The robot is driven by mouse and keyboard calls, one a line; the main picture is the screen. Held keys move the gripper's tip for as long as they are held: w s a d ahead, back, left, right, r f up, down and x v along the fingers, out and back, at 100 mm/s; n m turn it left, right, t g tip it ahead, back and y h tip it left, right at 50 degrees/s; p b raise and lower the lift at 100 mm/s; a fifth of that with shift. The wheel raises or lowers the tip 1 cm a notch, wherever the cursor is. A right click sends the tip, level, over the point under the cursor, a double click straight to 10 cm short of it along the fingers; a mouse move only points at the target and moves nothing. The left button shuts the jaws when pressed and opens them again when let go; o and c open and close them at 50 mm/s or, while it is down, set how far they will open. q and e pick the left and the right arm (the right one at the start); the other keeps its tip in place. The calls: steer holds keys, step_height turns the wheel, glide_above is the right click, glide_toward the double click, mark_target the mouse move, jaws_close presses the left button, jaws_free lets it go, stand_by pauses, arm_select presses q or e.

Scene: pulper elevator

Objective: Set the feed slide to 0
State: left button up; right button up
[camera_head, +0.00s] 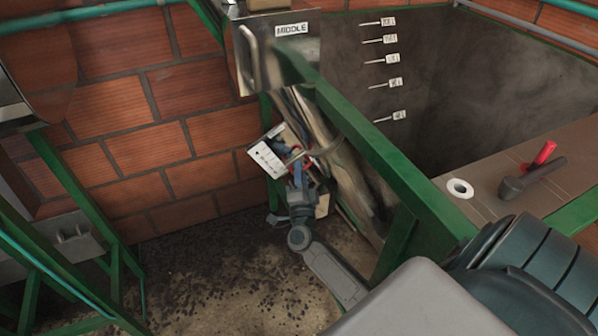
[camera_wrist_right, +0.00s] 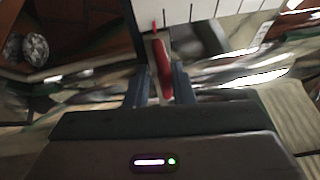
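The feed slide shows as a red handle (camera_wrist_right: 162,70) in the right wrist view, also a red spot beside my gripper in the head view. A small red pointer (camera_wrist_right: 154,28) is just above it, at the lower edge of a white scale plate (camera_wrist_right: 210,10) with black tick marks. The scale plate (camera_head: 265,160) is tilted in the head view; its numbers are not readable. My right gripper (camera_head: 297,168) is at the slide, its two fingers close on either side of the red handle, and it appears shut on it. My left gripper is out of view.
A green frame bar (camera_head: 385,155) runs diagonally just right of my right gripper. A metal box labelled MIDDLE (camera_head: 255,60) hangs above. A tank with several level tags (camera_head: 390,60) and a panel with a red lever (camera_head: 545,152) are at right. Brick wall (camera_head: 150,140) stands behind.

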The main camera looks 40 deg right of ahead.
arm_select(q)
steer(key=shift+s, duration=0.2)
arm_select(e)
steer(key=shift+r, duration=0.1)
